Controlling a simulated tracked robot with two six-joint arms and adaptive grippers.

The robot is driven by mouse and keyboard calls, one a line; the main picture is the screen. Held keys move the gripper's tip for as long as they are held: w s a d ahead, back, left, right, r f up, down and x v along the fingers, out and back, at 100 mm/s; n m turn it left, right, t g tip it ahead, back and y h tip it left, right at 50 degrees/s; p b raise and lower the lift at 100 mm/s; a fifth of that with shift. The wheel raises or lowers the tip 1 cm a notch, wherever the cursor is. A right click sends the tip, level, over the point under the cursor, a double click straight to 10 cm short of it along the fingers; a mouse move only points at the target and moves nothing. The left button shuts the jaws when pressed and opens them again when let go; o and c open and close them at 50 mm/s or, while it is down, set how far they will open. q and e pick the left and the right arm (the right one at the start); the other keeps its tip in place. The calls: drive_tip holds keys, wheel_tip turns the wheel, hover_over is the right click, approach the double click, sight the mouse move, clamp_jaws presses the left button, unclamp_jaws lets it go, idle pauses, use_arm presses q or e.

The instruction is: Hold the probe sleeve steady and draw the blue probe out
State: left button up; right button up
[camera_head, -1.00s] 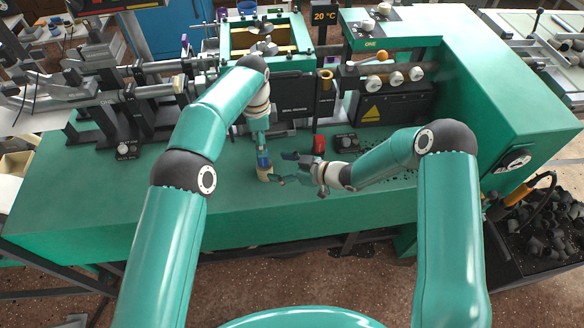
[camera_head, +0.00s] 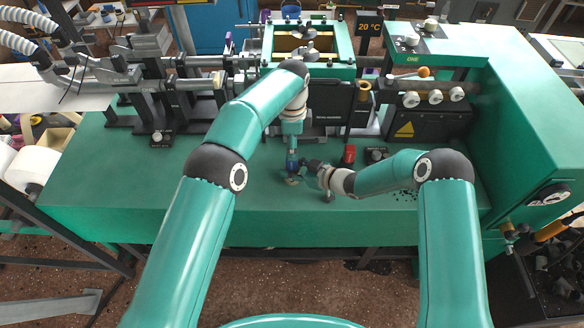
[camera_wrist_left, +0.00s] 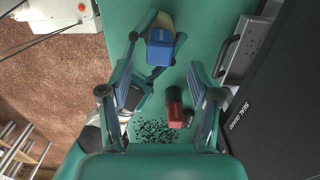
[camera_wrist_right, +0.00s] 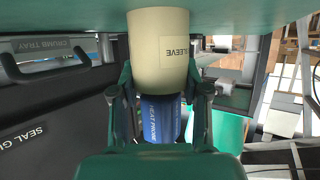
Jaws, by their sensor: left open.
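The cream probe sleeve (camera_wrist_right: 158,60) stands on the green bench with the blue probe (camera_wrist_right: 158,120) in it. In the left wrist view the blue probe (camera_wrist_left: 160,46) shows from above, its sleeve (camera_wrist_left: 162,20) partly hidden. My right gripper (camera_head: 305,174) comes in from the right, low on the bench. Its fingers lie on either side of the sleeve; I cannot tell if they press on it. My left gripper (camera_wrist_left: 168,62) points down from above and is open and empty.
A red block (camera_head: 349,154) with a dark part stands right of the sleeve, close by. Behind are the black sealing unit (camera_head: 330,112) and a box with a yellow warning sign (camera_head: 405,130). The bench front (camera_head: 130,180) is clear at left.

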drive_tip(key=c, duration=0.6)
drive_tip(key=o, duration=1.3)
